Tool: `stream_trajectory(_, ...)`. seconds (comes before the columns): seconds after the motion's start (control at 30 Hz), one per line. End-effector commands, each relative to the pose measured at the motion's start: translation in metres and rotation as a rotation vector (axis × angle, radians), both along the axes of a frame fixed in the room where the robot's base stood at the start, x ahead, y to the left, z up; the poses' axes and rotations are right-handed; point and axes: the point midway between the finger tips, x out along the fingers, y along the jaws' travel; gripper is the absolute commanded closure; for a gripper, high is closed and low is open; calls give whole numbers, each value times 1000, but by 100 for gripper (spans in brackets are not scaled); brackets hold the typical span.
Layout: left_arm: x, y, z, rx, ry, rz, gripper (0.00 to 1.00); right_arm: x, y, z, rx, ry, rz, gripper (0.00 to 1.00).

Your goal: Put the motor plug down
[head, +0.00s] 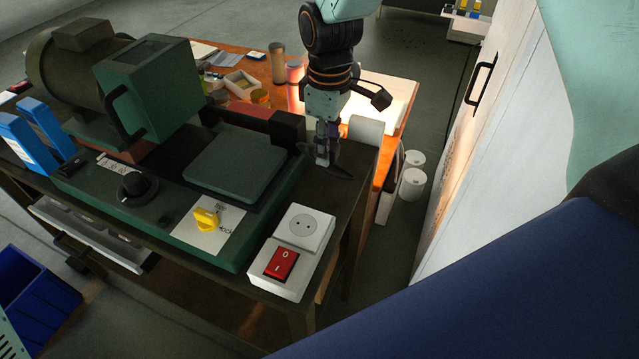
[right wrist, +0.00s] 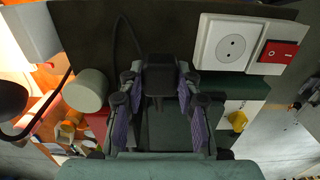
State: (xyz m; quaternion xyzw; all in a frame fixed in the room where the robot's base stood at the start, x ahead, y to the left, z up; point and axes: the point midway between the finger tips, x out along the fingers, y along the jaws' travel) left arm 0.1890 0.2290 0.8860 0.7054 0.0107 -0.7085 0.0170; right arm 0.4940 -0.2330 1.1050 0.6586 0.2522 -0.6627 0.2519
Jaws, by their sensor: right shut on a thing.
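My right gripper (head: 323,158) points down over the dark bench top (head: 338,200), near its far right end. It is shut on the motor plug, a black block (right wrist: 160,82) between the purple-padded fingers (right wrist: 158,100) in the right wrist view. A thin black cable (right wrist: 128,30) runs nearby in that view. In the head view the fingers mostly hide the plug, and I cannot tell whether it touches the bench. The white socket (head: 304,227) is in front of the gripper and empty; it also shows in the right wrist view (right wrist: 231,45). My left gripper is out of view.
A red rocker switch (head: 281,263) adjoins the socket. The green machine (head: 235,165) with a yellow knob (head: 207,219) stands left of the gripper. A pale cylinder (right wrist: 86,90) stands close by. Bare bench lies between gripper and socket.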

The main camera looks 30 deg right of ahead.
Motion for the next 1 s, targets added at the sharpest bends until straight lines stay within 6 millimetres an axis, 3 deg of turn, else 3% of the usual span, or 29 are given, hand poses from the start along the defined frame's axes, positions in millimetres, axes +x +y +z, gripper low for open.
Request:
stream_trajectory(0.17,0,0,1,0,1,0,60,-4,-1,-4,1,1,-1,100)
stream_trajectory(0.43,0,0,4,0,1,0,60,-9,0,-50,0,3,-1,100)
stream_trajectory(0.83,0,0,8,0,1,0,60,-7,-1,-94,0,1,-1,100)
stream_trajectory(1.0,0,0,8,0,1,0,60,-4,-1,-100,1,-2,-1,100)
